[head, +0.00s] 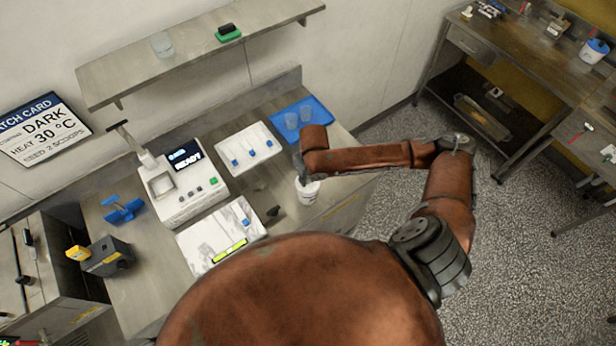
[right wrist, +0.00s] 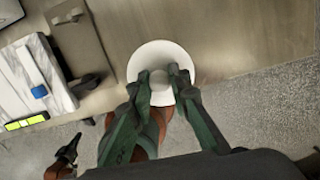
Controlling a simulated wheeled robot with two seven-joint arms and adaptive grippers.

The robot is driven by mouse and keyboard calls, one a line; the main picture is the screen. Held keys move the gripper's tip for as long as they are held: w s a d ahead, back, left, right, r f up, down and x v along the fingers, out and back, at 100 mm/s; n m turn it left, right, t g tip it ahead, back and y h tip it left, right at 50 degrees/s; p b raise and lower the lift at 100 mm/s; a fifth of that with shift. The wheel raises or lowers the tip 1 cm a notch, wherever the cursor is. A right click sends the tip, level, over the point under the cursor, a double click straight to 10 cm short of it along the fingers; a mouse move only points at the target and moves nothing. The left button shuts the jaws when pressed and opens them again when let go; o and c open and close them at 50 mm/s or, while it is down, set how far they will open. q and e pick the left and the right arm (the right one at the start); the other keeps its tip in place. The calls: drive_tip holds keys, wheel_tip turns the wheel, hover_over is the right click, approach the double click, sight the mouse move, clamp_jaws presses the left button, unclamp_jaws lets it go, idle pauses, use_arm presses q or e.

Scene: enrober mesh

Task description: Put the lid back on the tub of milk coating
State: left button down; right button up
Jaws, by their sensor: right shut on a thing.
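In the head view a white tub (head: 308,193) stands on the counter near its right front part. My right gripper (head: 302,179) is right over it, fingers pointing down. In the right wrist view a round white lid (right wrist: 150,53) with a small grey knob fills the space below the fingers. My right gripper shows there too (right wrist: 162,80), shut on the lid's knob. The lid hides the tub's mouth in that view, and I cannot tell whether the lid touches the rim. A dark, blurred shape (right wrist: 68,150) low in the wrist view may be my left gripper; its fingers are unclear.
A white machine reading READY (head: 182,185) stands left of the tub. A marble slab (head: 205,240) and a white board (head: 250,145) with small blue-ended tools lie nearby. A blue tray (head: 318,108) with clear cups is behind. A shelf (head: 190,55) hangs above the counter.

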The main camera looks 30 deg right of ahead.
drive_tip(key=shift+p, duration=0.4)
idle(0.6)
idle(0.3)
drive_tip(key=o, duration=1)
drive_tip(key=shift+o, duration=0.7)
drive_tip(key=o, duration=0.4)
drive_tip(key=shift+c, duration=0.2)
drive_tip(key=shift+r+p, duration=3.5)
drive_tip(key=shift+p, duration=0.45)
